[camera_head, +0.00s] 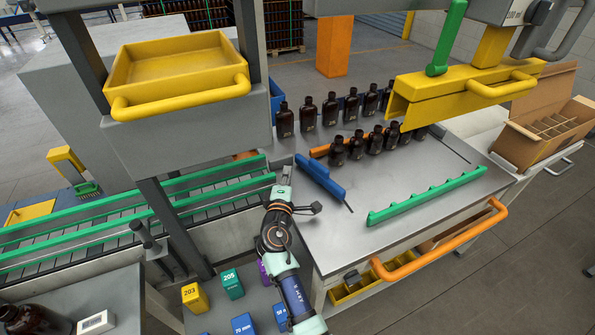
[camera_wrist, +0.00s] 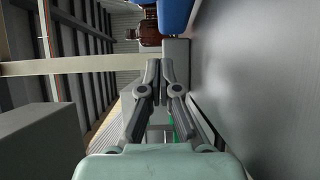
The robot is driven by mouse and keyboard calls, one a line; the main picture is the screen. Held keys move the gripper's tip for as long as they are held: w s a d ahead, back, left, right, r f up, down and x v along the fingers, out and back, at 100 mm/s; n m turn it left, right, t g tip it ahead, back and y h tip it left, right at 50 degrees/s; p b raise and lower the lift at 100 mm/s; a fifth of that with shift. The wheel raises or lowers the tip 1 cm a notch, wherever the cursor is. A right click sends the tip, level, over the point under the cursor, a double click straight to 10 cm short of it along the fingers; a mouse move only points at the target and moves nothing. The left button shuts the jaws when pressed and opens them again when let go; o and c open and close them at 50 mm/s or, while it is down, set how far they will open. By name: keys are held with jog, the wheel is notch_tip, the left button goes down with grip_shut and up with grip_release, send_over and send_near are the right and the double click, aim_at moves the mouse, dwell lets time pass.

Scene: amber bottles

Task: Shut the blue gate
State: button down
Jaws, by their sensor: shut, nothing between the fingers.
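The blue gate (camera_head: 320,178) is a long blue bar on the left part of the grey metal table, lying at a slant with a thin dark rod at its near right end. My gripper (camera_head: 287,172) is just left of the gate's far end, at the table's left edge, with a small gap seeming to lie between them. In the wrist view my gripper (camera_wrist: 161,68) has its fingers together and empty. A blue part (camera_wrist: 175,14), probably the gate, shows at the top there, beyond the fingertips.
Several amber bottles (camera_head: 331,109) stand in rows at the back of the table, with an orange bar (camera_head: 322,151) beside them. A green toothed rail (camera_head: 428,196) lies at the front right. A conveyor (camera_head: 130,215) runs to the left. The middle of the table (camera_head: 375,180) is bare.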

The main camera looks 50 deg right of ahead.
aim_at(299, 158)
jog(key=d, duration=0.3)
jog(key=shift+s+d, duration=0.4)
jog(key=shift+d, duration=0.2)
jog(key=shift+d+f+b, duration=0.15)
jog(key=shift+b, duration=0.15)
jog(key=shift+w+d, duration=0.1)
jog(key=shift+d, duration=0.05)
